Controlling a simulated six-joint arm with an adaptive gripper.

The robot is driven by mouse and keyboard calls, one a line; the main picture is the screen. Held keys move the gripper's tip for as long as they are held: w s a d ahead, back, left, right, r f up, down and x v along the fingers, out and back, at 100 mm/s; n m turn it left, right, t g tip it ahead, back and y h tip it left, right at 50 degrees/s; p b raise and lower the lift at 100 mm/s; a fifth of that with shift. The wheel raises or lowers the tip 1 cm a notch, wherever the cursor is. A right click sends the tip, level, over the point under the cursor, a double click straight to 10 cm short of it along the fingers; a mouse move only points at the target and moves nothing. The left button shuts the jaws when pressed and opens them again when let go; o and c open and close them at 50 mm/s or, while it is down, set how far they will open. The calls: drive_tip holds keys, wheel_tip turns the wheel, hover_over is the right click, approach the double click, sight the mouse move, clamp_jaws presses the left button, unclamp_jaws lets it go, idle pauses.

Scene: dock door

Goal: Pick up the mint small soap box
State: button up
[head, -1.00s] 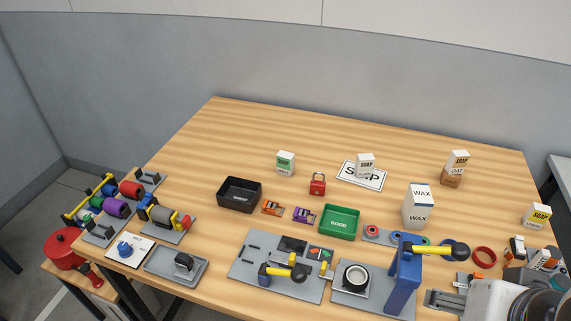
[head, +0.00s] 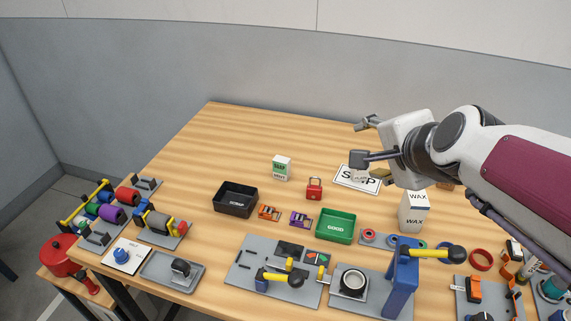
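The mint small soap box (head: 282,168) is a small white and green carton. It stands upright on the wooden table, left of the white SOAP mat and behind the red padlock. My gripper (head: 362,142) reaches in from the right, pointing left, above the table near the mat. Its fingers are spread wide apart with nothing seen between them. It is to the right of the mint box and apart from it.
The SOAP mat (head: 346,183) lies under my gripper, its soap box partly hidden. A red padlock (head: 314,188), black tray (head: 236,209) and green GOOD bin (head: 336,238) stand nearer the front. A WAX carton (head: 413,217) is at right. The table's back left is clear.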

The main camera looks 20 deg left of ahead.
drive_tip(key=w+a+f+m+t, duration=0.1)
drive_tip(key=w+a+m+t, duration=0.1)
drive_tip(key=w+a+m, duration=0.7)
drive_tip(key=m+t+h, duration=0.2)
drive_tip(key=m+h, duration=0.1)
drive_tip(key=m, duration=0.9)
hover_over(279, 165)
drive_tip(key=s+d, duration=0.3)
wheel_tip(279, 165, down, 14)
drive_tip(key=s+a+f+m+h, duration=0.1)
drive_tip(key=f+m, duration=0.1)
drive_tip(key=f, duration=0.2)
drive_tip(key=s+a+f+m+h, duration=0.1)
drive_tip(key=f+m, duration=0.1)
drive_tip(key=f, duration=0.2)
drive_tip(key=s+a+f+m+h, duration=0.1)
drive_tip(key=f+m, duration=0.1)
drive_tip(key=f, duration=0.2)
drive_tip(key=shift+a+m, duration=0.2)
drive_tip(key=shift+m, duration=0.1)
drive_tip(key=shift+w, duration=0.1)
drive_tip(key=shift+x, duration=1.3)
drive_tip(key=shift+w+d, duration=0.1)
drive_tip(key=shift+w, duration=0.05)
drive_tip(key=shift+x, duration=2.45)
